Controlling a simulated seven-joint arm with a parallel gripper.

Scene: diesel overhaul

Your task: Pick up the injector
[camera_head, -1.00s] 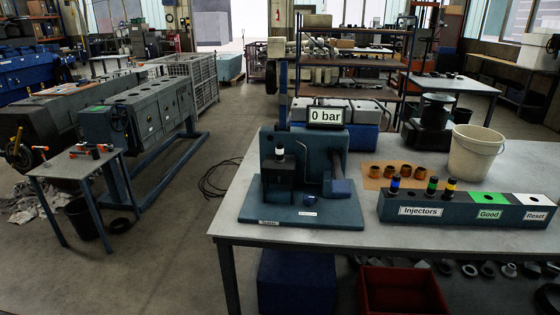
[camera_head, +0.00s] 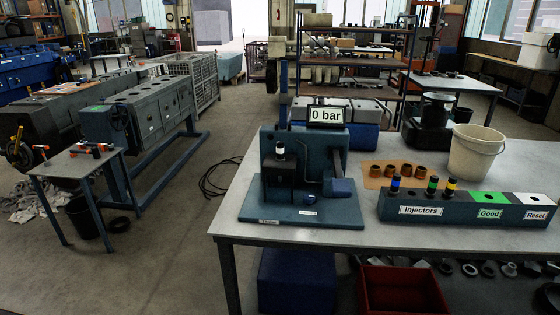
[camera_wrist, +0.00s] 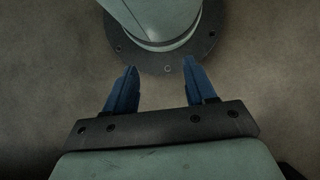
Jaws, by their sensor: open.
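Three dark injectors stand upright in the block labelled "Injectors" (camera_head: 418,211) on the bench in the head view. One has a blue band (camera_head: 394,185), one a green band (camera_head: 432,187) and one a yellow band (camera_head: 449,189). Another dark piece with a white band (camera_head: 279,152), which looks like an injector, stands upright in the test stand (camera_head: 318,210). The stand's display (camera_head: 326,115) reads 0 bar. My gripper (camera_wrist: 160,68) shows only in the wrist view. Its blue fingers are apart with nothing between them, above bare floor and my round base. No injector shows there.
A red bin (camera_head: 402,290) is under the bench. The bench front (camera_head: 330,238) is clear.

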